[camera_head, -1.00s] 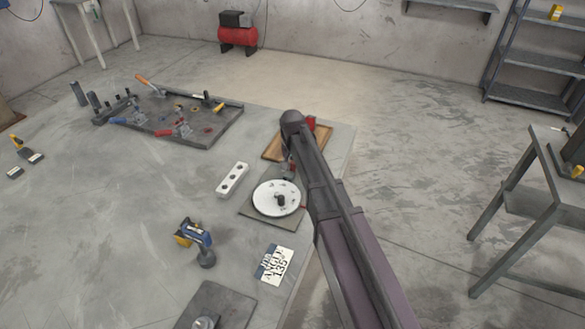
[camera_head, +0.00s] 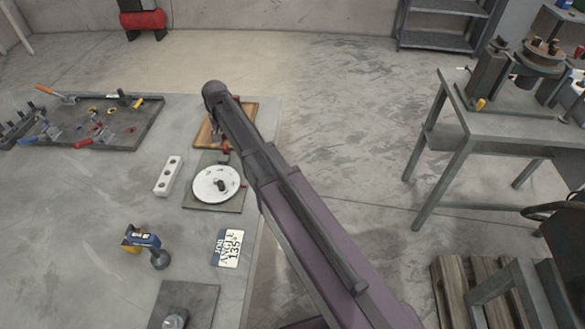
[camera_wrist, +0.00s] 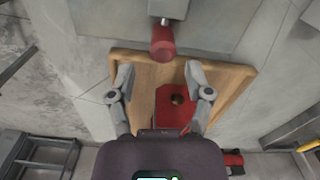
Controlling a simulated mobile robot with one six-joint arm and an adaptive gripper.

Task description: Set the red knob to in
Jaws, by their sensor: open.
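In the wrist view the red knob (camera_wrist: 163,43) is a short red cylinder on a metal shaft, near the top middle. My gripper (camera_wrist: 160,76) is open and empty, with one finger on each side and the knob just beyond the fingertips. I see no contact. In the head view a white dial disc (camera_head: 207,192) sits on a grey plate (camera_head: 232,204) at the bench's right edge. A small red part (camera_head: 226,148) shows between the disc and a wooden board. My arm hides most of the gripper there.
The wooden board (camera_head: 247,112) carries a red block (camera_wrist: 170,108), which lies between and below my fingers in the wrist view. A white three-hole block (camera_head: 168,176), a drill (camera_head: 143,241) and an angle card (camera_head: 228,247) are nearby.

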